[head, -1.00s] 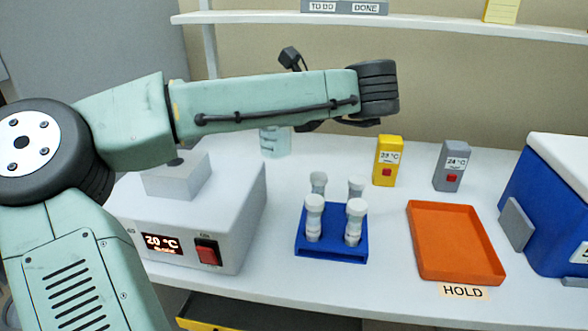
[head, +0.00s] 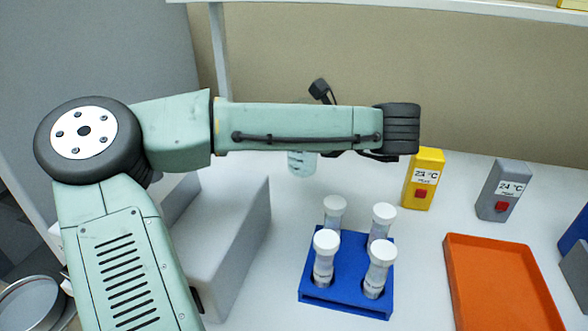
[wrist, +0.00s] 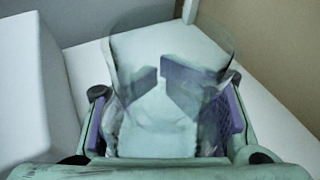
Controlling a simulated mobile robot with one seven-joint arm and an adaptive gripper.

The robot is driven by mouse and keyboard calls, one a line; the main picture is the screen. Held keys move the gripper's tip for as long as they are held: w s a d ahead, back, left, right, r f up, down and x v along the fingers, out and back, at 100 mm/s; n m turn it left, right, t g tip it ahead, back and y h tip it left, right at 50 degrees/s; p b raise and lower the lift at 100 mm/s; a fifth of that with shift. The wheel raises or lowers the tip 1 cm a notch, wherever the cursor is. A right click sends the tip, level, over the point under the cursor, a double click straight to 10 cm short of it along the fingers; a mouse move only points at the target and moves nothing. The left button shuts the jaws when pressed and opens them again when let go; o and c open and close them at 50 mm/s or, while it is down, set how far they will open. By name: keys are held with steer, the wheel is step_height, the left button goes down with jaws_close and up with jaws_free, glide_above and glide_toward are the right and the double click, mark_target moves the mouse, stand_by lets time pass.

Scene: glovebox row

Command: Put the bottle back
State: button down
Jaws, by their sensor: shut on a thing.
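A clear, pale blue-green bottle (wrist: 170,60) fills the middle of the wrist view. My gripper (wrist: 165,112) is shut on it, with a purple-padded finger on each side. In the head view only a lower part of the bottle (head: 302,163) shows beneath my forearm. It appears to be above the white bench, but its exact height is hard to tell. My forearm hides most of the gripper there.
A blue rack (head: 345,300) with several white-capped vials stands in front. Behind are a yellow meter (head: 424,180) and a grey meter (head: 500,192). An orange tray (head: 500,290) lies right. A white box-shaped device (head: 230,240) stands left, partly behind my arm.

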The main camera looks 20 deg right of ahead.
steer(key=shift+f+p, duration=0.45)
steer(key=shift+f, duration=2.95)
steer(key=shift+f, duration=0.15)
steer(key=c, duration=0.7)
jaws_free()
steer(key=shift+c, duration=0.2)
steer(key=shift+r, duration=0.2)
steer(key=shift+s, duration=0.1)
